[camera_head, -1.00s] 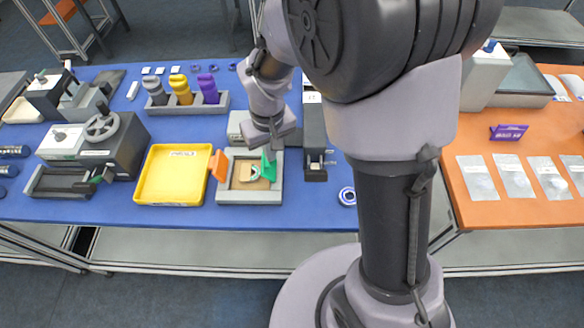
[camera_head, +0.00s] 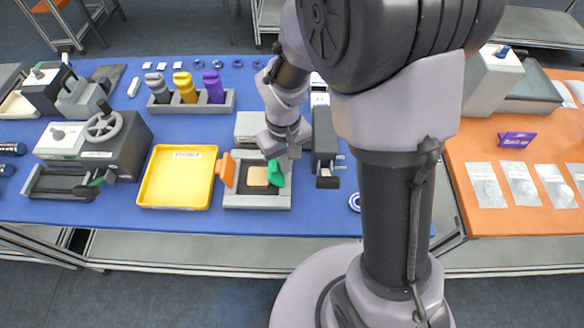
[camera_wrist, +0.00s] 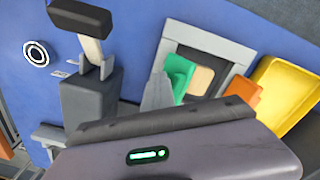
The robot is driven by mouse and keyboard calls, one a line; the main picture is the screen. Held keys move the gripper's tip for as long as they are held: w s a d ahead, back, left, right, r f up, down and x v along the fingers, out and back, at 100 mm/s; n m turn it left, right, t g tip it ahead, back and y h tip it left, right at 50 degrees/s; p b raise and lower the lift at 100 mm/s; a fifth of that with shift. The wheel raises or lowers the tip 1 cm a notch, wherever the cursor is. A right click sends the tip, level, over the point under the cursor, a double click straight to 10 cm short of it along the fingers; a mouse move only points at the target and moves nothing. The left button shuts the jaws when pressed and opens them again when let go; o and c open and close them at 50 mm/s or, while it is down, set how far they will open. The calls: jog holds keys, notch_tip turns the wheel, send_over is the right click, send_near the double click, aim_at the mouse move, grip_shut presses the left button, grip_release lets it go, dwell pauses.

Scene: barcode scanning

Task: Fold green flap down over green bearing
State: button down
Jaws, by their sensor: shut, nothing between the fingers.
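The grey fixture (camera_head: 257,201) stands near the table's front edge. A tan block (camera_head: 257,178) lies in its dark recess. The green flap (camera_head: 275,173) stands raised and tilted at the recess's right side; it also shows in the wrist view (camera_wrist: 178,76). The orange flap (camera_head: 228,168) stands raised on the left side. I cannot make out the green bearing; the flap may hide it. My gripper (camera_head: 291,152) is just behind and right of the green flap, pointing down. In the wrist view its shut, empty fingertips (camera_wrist: 157,88) are beside the green flap; contact cannot be told.
A yellow tray (camera_head: 178,178) lies left of the fixture. A dark grey device (camera_head: 325,150) stands close on its right. A rack (camera_head: 192,105) with grey, yellow and purple pieces is behind. A ring (camera_head: 355,202) lies at the front right.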

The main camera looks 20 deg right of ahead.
jog(key=s+d+r+p, duration=0.1)
jog(key=d+r+p, duration=0.2)
jog(key=r+p, duration=0.5)
notch_tip(320, 180, up, 2)
jog(key=shift+d+r, duration=0.1)
jog(key=shift+d, duration=0.2)
jog(key=shift+s, duration=0.1)
jog(key=s+a+r+m+t+y+b, duration=0.1)
jog(key=s+a+r+m+t+b, duration=0.1)
jog(key=s+b, duration=0.4)
jog(key=s+a+r+m+t+y+b, duration=0.1)
jog(key=s+a+r+m+t+b, duration=0.1)
jog(key=s+b, duration=0.4)
jog(key=r+m+t+b, duration=0.1)
jog(key=m+b, duration=0.1)
jog(key=shift+s+a+m+t, duration=0.2)
jog(key=shift+s+m+t, duration=0.1)
jog(key=shift+m+t, duration=0.1)
